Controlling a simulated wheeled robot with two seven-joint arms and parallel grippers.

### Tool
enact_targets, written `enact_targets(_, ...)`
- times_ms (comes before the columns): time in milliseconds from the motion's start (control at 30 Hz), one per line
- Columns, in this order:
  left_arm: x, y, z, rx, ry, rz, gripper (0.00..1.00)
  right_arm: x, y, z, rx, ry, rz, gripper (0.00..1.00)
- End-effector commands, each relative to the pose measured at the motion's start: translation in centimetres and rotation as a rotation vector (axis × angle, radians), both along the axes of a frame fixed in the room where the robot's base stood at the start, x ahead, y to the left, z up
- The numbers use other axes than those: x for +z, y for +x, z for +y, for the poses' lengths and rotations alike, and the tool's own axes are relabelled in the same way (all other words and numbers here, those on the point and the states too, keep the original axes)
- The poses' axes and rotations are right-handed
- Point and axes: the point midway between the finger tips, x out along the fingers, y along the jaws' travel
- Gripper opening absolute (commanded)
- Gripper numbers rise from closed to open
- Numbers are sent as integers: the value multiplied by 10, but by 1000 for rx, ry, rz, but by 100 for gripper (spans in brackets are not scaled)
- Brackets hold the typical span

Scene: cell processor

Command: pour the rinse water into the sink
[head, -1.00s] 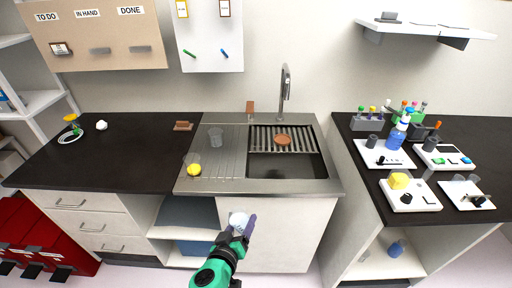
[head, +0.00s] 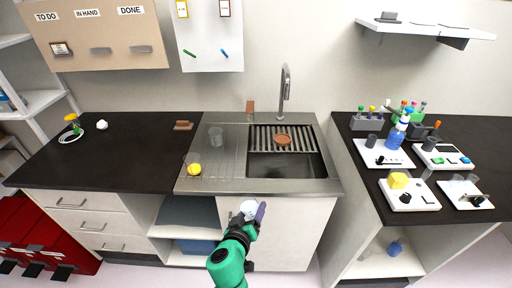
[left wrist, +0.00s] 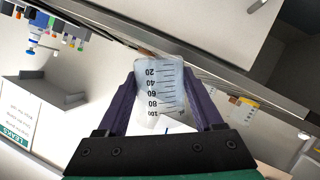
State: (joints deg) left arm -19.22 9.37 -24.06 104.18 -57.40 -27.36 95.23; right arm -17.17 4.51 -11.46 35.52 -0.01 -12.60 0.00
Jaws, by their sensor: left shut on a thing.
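My left gripper (head: 252,212) is shut on a clear graduated beaker (left wrist: 160,88). In the left wrist view its dark purple fingers press both sides of the beaker, whose printed scale runs from 20 to 100. In the head view the beaker (head: 248,208) looks small and whitish, in front of the sink cabinet and apart from the sink. I cannot tell the water level. The steel sink (head: 290,183) has an open basin (head: 285,166) to the upper right of the gripper, with a slatted rack (head: 265,137) across its back. My right gripper is not in view.
A tall faucet (head: 285,92) stands behind the basin. A clear beaker (head: 215,136) and another with something yellow (head: 193,166) stand on the drainboard. A brown disc (head: 282,138) lies on the rack. The right counter holds loaded trays (head: 385,163). The basin's front part is clear.

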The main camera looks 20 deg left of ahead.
Motion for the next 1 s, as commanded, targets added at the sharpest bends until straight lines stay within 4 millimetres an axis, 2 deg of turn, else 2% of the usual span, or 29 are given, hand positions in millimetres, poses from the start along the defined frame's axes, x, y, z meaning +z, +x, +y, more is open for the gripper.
enact_targets(1000,2,48,-18,2,-26,2,0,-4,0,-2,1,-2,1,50)
